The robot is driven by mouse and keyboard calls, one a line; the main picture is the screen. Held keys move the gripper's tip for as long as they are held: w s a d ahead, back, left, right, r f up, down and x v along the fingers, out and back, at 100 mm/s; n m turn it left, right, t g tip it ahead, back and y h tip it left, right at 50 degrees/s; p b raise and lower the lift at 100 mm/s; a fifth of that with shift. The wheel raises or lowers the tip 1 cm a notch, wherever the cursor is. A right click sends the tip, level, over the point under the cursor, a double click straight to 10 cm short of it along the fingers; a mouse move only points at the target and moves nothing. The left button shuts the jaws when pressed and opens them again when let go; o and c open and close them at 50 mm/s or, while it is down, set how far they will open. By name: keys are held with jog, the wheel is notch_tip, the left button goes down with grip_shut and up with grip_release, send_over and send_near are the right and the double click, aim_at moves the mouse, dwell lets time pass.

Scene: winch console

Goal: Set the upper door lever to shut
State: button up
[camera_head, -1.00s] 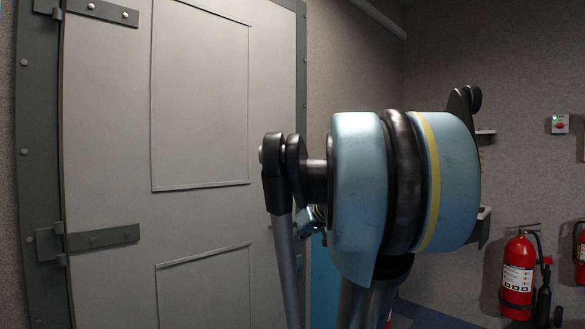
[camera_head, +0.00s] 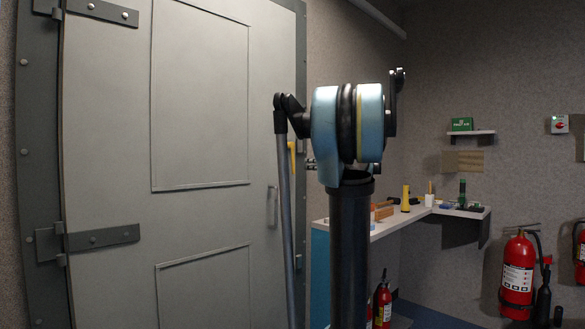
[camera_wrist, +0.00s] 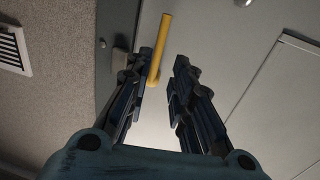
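The yellow door lever (camera_wrist: 160,45) shows in the wrist view, just beyond my fingertips and nearer the left finger. Its lower end meets a mount that the left finger partly hides. My gripper (camera_wrist: 160,65) is open, with empty space between its two fingers. I cannot tell whether the left finger touches the lever. In the head view a small yellow piece of the lever (camera_head: 292,158) shows at the right edge of the grey door (camera_head: 200,110), partly covered by my arm. My gripper is hidden in the head view.
A door handle (camera_head: 272,205) sits below the lever. A counter (camera_head: 400,219) with small items stands right of the door. Red extinguishers (camera_head: 517,275) are at the lower right. A vent (camera_wrist: 14,48) is on the wall in the wrist view.

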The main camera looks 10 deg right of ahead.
aim_at(293, 163)
jog(key=x, duration=1.4)
grip_shut()
